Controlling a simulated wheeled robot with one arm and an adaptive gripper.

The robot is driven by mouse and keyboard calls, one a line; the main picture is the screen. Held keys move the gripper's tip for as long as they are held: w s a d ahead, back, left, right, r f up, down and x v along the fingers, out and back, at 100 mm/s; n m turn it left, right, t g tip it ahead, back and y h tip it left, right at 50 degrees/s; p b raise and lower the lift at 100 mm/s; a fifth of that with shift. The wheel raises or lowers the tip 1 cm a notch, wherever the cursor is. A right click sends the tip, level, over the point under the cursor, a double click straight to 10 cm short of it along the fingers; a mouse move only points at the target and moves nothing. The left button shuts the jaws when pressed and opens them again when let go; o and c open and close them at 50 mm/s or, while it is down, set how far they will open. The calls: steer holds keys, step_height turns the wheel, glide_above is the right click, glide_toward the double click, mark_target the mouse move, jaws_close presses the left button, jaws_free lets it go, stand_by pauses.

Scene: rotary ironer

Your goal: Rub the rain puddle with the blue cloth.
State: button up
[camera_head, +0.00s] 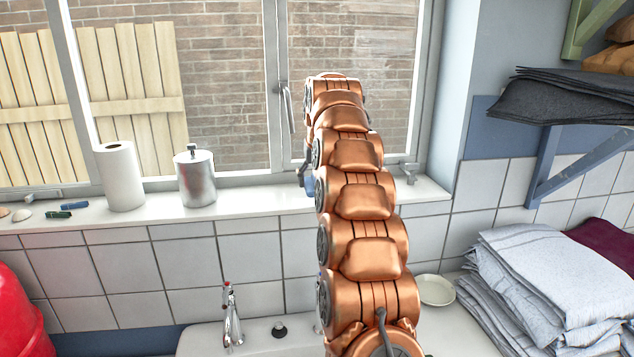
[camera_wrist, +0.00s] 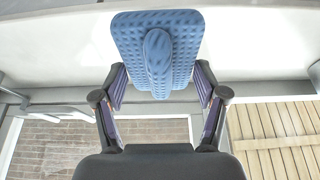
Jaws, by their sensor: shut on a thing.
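The blue cloth (camera_wrist: 185,28), a dimpled pad with a raised ridge, fills the upper middle of the wrist view. My gripper (camera_wrist: 158,78) is shut on its ridge, one finger on each side. The cloth lies against or just over the white window sill (camera_wrist: 60,50); I cannot tell whether it touches. In the head view a small part of the cloth (camera_head: 309,187) shows left of my arm, at the sill (camera_head: 250,203) before the window. My gripper is mostly hidden there behind my copper arm. I cannot make out the rain puddle in either view.
A paper roll (camera_head: 121,177), a metal canister (camera_head: 195,177) and small pegs (camera_head: 66,209) stand or lie on the sill's left part. A window handle (camera_head: 287,105) juts out near my arm. Folded cloths (camera_head: 550,285) and a small dish (camera_head: 435,290) are at the lower right.

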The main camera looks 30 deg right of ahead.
steer(key=shift+r+p, duration=0.55)
steer(key=shift+r, duration=0.45)
steer(key=shift+r+p, duration=1.3)
steer(key=shift+r, duration=0.3)
steer(key=shift+f, duration=0.1)
